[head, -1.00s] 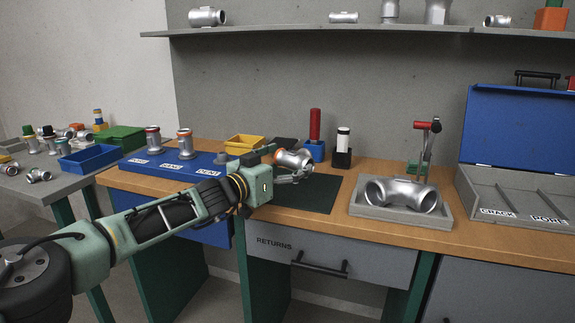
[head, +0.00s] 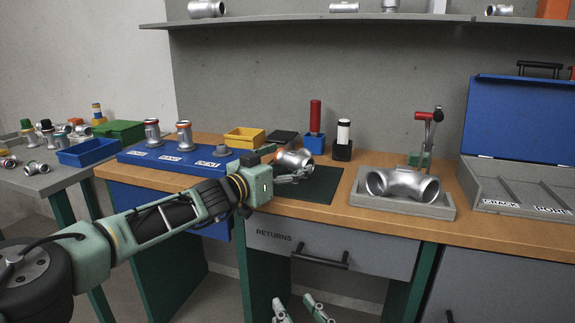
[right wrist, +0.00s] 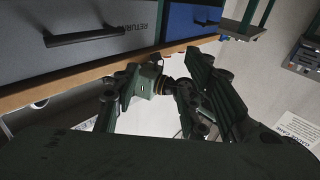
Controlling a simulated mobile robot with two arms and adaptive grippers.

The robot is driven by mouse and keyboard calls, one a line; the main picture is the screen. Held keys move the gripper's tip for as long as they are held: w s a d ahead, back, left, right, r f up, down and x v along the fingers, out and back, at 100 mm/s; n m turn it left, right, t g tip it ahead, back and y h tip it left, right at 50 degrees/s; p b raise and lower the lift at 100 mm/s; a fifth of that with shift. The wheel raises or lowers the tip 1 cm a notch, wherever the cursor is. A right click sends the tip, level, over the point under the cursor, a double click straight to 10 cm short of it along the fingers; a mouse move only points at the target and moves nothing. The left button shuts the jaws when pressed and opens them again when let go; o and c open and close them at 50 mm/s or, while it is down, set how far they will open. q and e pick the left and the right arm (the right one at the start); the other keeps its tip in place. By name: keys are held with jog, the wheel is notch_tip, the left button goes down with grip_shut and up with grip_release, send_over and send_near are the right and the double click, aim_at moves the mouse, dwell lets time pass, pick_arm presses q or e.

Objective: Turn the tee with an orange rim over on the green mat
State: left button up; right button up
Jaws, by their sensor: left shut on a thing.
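The silver tee with an orange rim (head: 294,159) is in my left gripper (head: 288,168), which is shut on it. The gripper holds it lying roughly sideways, its orange rim towards the left, partly hidden by the fingers. It is over the left part of the dark green mat (head: 318,188); I cannot tell whether it touches the mat. My right gripper (head: 300,306) shows at the bottom edge of the head view, below the bench front, with its fingers apart and empty. The right wrist view also shows its spread fingers (right wrist: 158,98).
A blue rack (head: 133,157) with two upright tees stands left of the mat. A grey tray (head: 440,212) with a large silver casting is to the right. A yellow bin (head: 244,139) and a black-and-white cylinder (head: 343,140) stand behind. The RETURNS drawer (head: 325,241) is below the mat.

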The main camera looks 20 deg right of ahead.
pick_arm(q)
jog(key=shift+f+b, duration=0.35)
jog(key=shift+f, duration=0.15)
pick_arm(e)
notch_tip(320, 180, up, 6)
jog(key=s+t+y, duration=0.1)
jog(key=t, duration=0.2)
jog(key=shift+a, duration=0.2)
jog(key=shift+s, duration=0.1)
jog(key=shift+f, duration=0.1)
pick_arm(q)
jog(key=o, duration=1.8)
jog(key=shift+o, duration=0.3)
jog(key=shift+f, duration=0.1)
jog(key=shift+f, duration=0.2)
notch_tip(320, 180, up, 10)
jog(key=shift+r, duration=0.2)
